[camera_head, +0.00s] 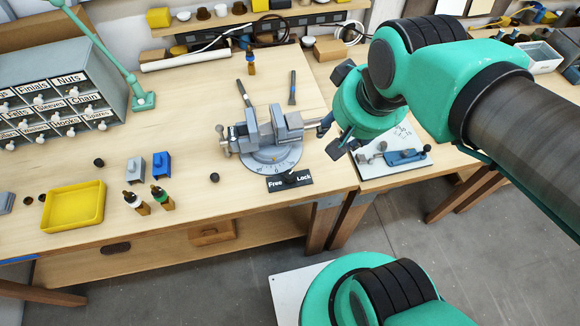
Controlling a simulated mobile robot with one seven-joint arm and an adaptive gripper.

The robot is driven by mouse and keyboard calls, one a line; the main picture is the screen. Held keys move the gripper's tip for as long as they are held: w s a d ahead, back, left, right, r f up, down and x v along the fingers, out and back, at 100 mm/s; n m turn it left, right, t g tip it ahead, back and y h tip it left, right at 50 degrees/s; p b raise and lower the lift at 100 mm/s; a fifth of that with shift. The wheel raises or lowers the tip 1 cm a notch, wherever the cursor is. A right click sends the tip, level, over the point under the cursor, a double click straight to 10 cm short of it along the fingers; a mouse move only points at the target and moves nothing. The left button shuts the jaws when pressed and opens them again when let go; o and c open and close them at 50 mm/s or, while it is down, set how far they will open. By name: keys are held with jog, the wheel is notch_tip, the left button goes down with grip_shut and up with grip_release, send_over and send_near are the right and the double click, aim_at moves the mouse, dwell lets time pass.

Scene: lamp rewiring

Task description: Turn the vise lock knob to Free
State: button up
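The grey bench vise (278,128) stands on its round graduated base (270,158) near the front right of the wooden workbench. A black label plate (290,183) reading "Free" on the left and "Lock" on the right lies at the front of the base. A small pale lever or pointer (290,175) shows just above the plate; its exact setting is too small to tell. My gripper (329,138) hangs to the right of the vise, above the bench's right end. Its fingertips look apart and empty, not touching the vise.
A yellow tray (72,225), small bottles (162,198) and blue and grey blocks (161,164) are on the left. A drawer cabinet (55,92) stands behind them. Tools lie behind the vise. A board with a blue device (404,157) sits right, below my arm. The bench front is mostly clear.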

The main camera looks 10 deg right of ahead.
jog(key=w+a+f+m+g+p, duration=0.3)
jog(key=w+a+p, duration=0.2)
jog(key=p, duration=0.3)
jog(key=m+g+p, duration=0.2)
jog(key=m+p, duration=0.1)
jog(key=p, duration=0.2)
send_over(290, 173)
notch_tip(290, 173, down, 6)
jog(key=shift+r, duration=0.1)
notch_tip(290, 173, down, 14)
jog(key=shift+r+b, duration=0.1)
jog(key=shift+b, duration=1)
jog(key=c, duration=1.1)
